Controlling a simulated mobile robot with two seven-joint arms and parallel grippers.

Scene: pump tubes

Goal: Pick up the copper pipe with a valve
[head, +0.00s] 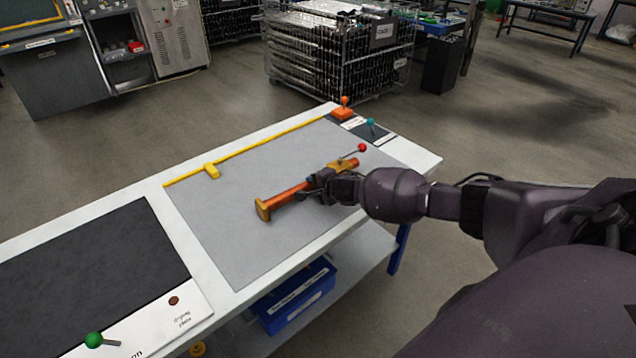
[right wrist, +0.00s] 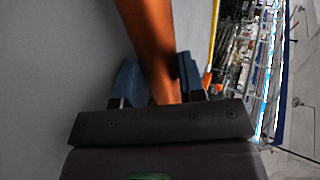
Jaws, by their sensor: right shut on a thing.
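The copper pipe with a valve (head: 285,196) is at the middle of the grey mat (head: 225,210) on the table. It has a brass flange at its left end and a brass valve (head: 343,165) with a red-knobbed lever at its right end. My right gripper (head: 316,184) is shut on the pipe near its middle. In the right wrist view the copper pipe (right wrist: 150,40) runs up from between the blue fingers. I cannot tell whether the pipe touches the mat. My left gripper is not in view.
A yellow rail (head: 250,145) with a yellow block (head: 211,171) runs along the mat's far edge. An orange joystick (head: 343,110) and a teal one (head: 370,125) stand at the far right corner. A black pad (head: 95,265) lies at left; a blue bin (head: 297,298) is below.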

